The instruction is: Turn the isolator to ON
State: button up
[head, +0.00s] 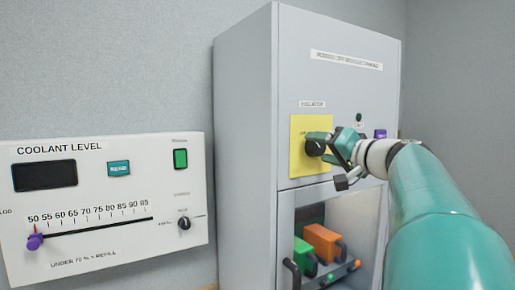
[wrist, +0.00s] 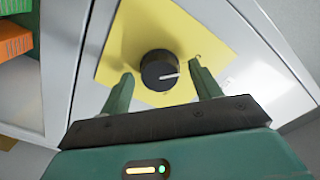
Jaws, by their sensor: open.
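The isolator is a black round knob (wrist: 160,70) with a white pointer line, on a yellow plate (head: 299,165) on the upper front of the grey cabinet. In the wrist view the pointer lies toward the right of the picture; the plate's lettering is too small to read. The knob also shows in the head view (head: 314,148), partly behind my fingers. My gripper (wrist: 161,88) is open, with one green finger to each side of the knob's near edge. The fingers look apart from the knob; contact cannot be told.
The grey cabinet (head: 243,150) has a clear-fronted lower bay with an orange block (head: 321,240) and a green block (head: 304,256) inside. A dark handle (head: 292,275) sticks out there. A white coolant level panel (head: 110,240) is on the wall at left.

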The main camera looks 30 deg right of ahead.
jog(key=shift+w, duration=0.45)
jog(key=shift+s, duration=0.15)
jog(key=c, duration=1)
jog(key=shift+o, duration=0.2)
